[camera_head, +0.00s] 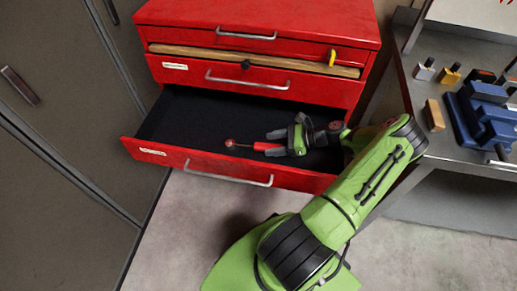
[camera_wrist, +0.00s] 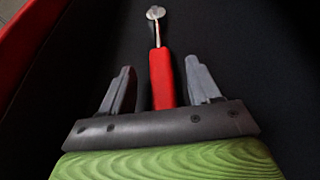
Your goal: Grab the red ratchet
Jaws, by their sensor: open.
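The red ratchet (camera_wrist: 162,78) lies in the open drawer, its red handle between my two open fingers in the wrist view and its round metal head pointing away from my gripper (camera_wrist: 159,88). There is a gap on each side of the handle. In the head view the ratchet (camera_head: 265,146) lies near the drawer's front, with its head to the left and its handle end by my gripper (camera_head: 270,143). The near end of the handle is hidden behind my gripper's palm in the wrist view.
The open drawer (camera_head: 190,110) has a dark liner and a red front wall (camera_head: 150,151) close to the ratchet. Its left part is bare. The red cabinet (camera_head: 260,15) rises behind it. A metal bench (camera_head: 425,145) with a blue vise (camera_head: 485,115) stands at right.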

